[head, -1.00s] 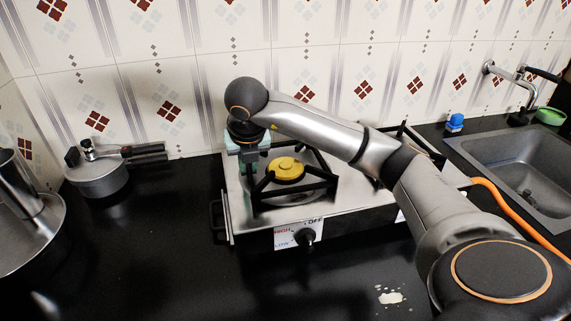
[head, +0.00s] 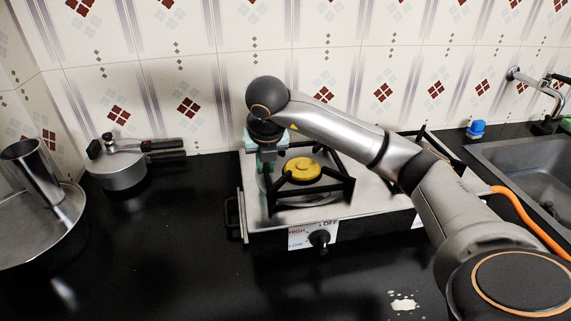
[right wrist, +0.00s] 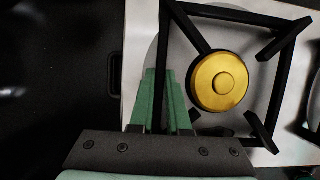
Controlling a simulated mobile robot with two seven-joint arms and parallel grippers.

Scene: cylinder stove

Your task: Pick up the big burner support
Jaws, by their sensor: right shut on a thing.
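The big burner support (head: 345,182) is a black metal frame with inward prongs. It surrounds the yellow burner (head: 303,169) on the left side of the steel stove. My right gripper (head: 268,172) points down at the support's left side. In the right wrist view its green fingers (right wrist: 165,102) are shut on the support's straight side bar (right wrist: 283,72), one finger on each side of that bar. I cannot tell whether the support is raised off the stove top. My left gripper is not in view.
The stove (head: 393,207) has a knob (head: 320,239) in front and a second burner position partly behind my arm. A pressure cooker (head: 121,171) and a large steel pan (head: 35,240) stand left. The sink (head: 535,170) and orange hose (head: 520,218) are right. The front counter is mostly clear.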

